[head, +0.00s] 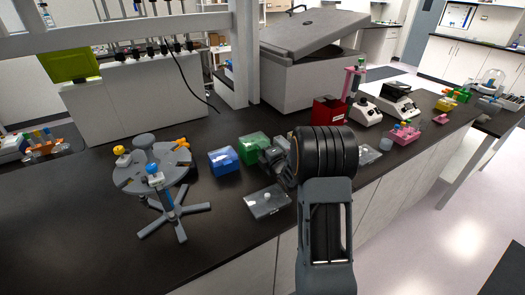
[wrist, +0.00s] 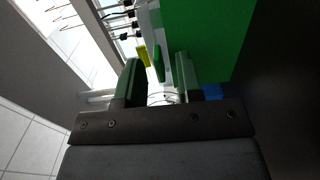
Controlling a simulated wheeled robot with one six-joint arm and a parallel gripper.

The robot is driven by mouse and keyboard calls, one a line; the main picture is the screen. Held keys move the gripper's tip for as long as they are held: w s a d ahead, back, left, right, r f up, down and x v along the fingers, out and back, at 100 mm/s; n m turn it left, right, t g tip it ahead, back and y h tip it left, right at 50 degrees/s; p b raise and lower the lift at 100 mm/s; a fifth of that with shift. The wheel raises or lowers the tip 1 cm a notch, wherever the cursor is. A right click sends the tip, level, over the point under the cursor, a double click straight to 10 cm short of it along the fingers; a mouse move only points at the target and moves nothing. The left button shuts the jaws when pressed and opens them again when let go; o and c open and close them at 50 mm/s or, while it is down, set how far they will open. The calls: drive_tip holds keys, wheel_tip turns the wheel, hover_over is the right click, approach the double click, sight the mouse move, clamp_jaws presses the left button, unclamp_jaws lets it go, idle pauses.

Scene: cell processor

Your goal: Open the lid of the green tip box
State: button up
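The green tip box (head: 253,147) stands on the dark bench, just right of a blue tip box (head: 224,160). Its lid appears closed in the head view. My gripper (head: 272,157) is low at the box's right side and partly covers it in the head view. In the wrist view my gripper (wrist: 158,85) has its two fingers apart, with a gap between them. A large green surface (wrist: 215,35), seemingly the tip box, fills the upper right there, close beside the right finger. Whether they touch cannot be told. A small green piece shows between the fingers, unclear what.
A grey case (head: 267,201) lies in front of the box near the bench edge. A grey rotor-like stand (head: 150,175) is at left. A red box (head: 328,111) and microscopes stand behind my arm. The bench behind the green box has some free room.

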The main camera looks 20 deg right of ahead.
clamp_jaws()
idle(0.4)
